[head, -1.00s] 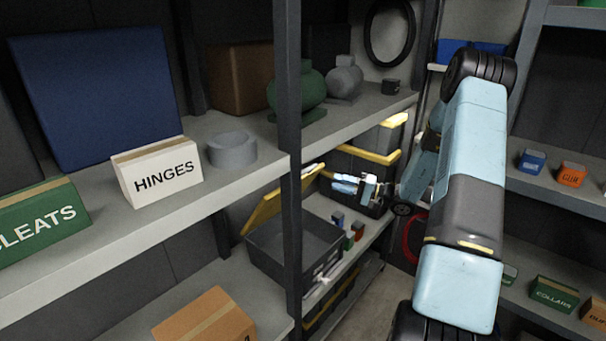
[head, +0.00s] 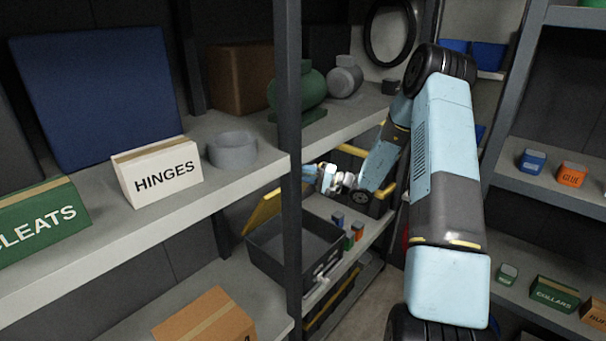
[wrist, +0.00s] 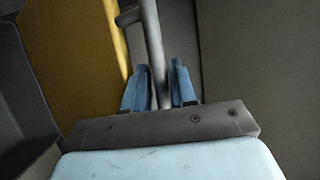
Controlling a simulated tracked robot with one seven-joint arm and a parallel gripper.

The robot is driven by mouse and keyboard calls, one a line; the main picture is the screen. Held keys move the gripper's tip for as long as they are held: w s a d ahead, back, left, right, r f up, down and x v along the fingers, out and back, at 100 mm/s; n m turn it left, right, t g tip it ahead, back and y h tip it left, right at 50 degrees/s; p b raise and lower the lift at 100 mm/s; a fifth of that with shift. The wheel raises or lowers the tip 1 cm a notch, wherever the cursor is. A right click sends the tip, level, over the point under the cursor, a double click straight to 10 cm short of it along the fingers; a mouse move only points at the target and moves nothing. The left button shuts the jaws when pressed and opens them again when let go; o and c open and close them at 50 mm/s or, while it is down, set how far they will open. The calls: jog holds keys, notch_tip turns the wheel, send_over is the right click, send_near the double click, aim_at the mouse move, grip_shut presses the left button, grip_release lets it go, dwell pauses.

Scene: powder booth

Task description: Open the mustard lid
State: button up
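The mustard lid (head: 263,211) stands tilted up at the left side of a dark grey box (head: 290,262); a shelf post hides part of it. The box's inside shows from above. My gripper (head: 309,172) is just right of the post, beside the lid's upper part. In the wrist view the mustard lid (wrist: 80,45) fills the left, with a grey bar handle (wrist: 152,35) joined to it by a short stub. My gripper (wrist: 160,68) has its blue fingers on either side of the bar, with narrow gaps, so it looks open around it.
The shelf post (head: 289,120) stands close to my gripper. Small coloured boxes (head: 350,240) stand right of the grey box. The upper shelf holds a HINGES box (head: 158,173) and a grey ring (head: 232,150).

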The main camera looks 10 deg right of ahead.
jog(key=shift+a, duration=0.1)
jog(key=shift+c, duration=0.2)
grip_shut()
